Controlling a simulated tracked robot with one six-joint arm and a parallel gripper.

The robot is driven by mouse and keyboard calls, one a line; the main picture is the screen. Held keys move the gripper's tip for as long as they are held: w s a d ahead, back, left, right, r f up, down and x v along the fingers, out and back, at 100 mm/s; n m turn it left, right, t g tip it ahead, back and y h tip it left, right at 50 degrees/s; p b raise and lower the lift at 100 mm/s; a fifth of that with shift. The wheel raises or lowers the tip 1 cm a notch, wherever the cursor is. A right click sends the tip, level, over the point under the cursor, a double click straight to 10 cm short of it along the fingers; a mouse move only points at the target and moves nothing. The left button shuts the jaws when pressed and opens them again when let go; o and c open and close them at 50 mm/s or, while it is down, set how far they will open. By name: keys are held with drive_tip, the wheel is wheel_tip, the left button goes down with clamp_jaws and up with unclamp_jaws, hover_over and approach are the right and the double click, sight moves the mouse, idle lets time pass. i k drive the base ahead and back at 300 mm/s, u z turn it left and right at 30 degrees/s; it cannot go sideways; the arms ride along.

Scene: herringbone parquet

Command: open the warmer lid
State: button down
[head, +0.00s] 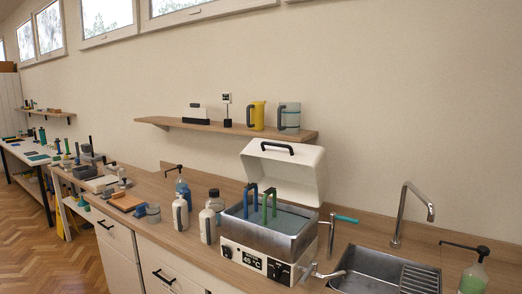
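The warmer (270,232) stands on the wooden counter left of the sink, with a display and knobs on its white front. Its white lid (285,172) is raised and tilted back behind the basin, with a black handle (277,147) along its top. The open basin shows liquid, with a blue handle-like piece (251,192) and a green one (268,206) standing up from it. My gripper is not in view.
Several bottles (180,213) stand left of the warmer. The sink (375,270), its faucet (404,215) and a soap bottle (473,275) are to the right. A wall shelf (220,128) holding jugs is above. Parquet floor (40,250) is free at the left.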

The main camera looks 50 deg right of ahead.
sight(298, 172)
drive_tip(key=i, duration=0.9)
drive_tip(key=z, duration=0.05)
